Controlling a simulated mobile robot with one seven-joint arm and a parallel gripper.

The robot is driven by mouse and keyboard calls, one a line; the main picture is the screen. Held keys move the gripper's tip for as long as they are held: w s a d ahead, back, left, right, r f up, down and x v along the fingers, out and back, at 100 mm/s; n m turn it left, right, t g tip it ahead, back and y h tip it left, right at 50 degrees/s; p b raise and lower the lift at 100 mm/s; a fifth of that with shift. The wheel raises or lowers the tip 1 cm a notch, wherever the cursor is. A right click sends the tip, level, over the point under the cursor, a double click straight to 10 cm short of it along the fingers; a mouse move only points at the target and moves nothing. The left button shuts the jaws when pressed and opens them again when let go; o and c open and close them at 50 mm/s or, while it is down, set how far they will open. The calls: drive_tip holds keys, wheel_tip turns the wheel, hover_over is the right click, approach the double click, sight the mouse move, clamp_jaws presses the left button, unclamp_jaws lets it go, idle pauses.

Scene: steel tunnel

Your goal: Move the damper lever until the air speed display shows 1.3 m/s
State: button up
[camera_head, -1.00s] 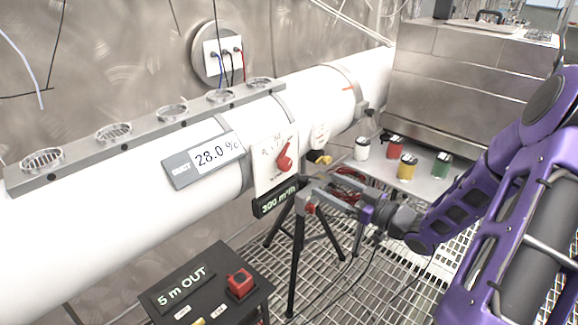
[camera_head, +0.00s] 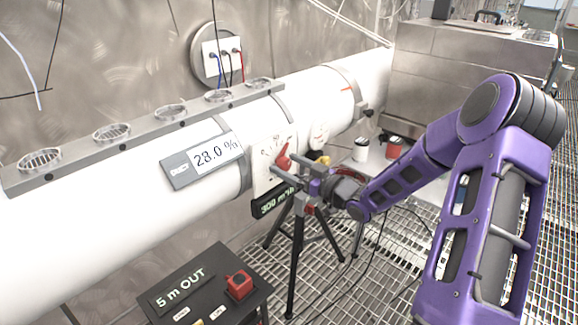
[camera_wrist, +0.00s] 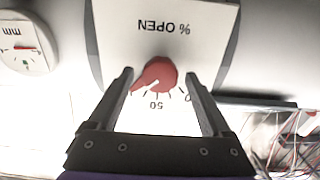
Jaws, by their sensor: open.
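The damper lever is a red pointer knob (camera_head: 283,156) on a white "% OPEN" plate (camera_head: 262,152) on the duct. In the wrist view the red knob (camera_wrist: 155,75) points toward the lower left, near the 50 side of the scale. My gripper (camera_head: 284,168) is open at the knob; in the wrist view its fingers (camera_wrist: 160,80) stand on either side of it. I cannot tell whether they touch it. A dark display (camera_head: 272,203) below the plate appears to read 300 m³/h. No m/s reading is visible.
A round dial marked mm (camera_wrist: 24,45) sits beside the plate. A black tripod (camera_head: 297,255) stands below the duct. A black box (camera_head: 205,285) reads "5 m OUT" and has a red switch (camera_head: 239,284). Loose wires (camera_wrist: 290,140) lie near the gripper.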

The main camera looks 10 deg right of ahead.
clamp_jaws()
drive_tip(key=b, duration=0.1)
drive_tip(key=n+b, duration=0.1)
drive_tip(key=shift+f+n+b, duration=0.3)
drive_tip(key=shift+r+n+b, duration=0.3)
drive_tip(key=shift+n+b, duration=0.5)
drive_tip(key=shift+n, duration=0.1)
unclamp_jaws()
drive_tip(key=shift+s, duration=0.15)
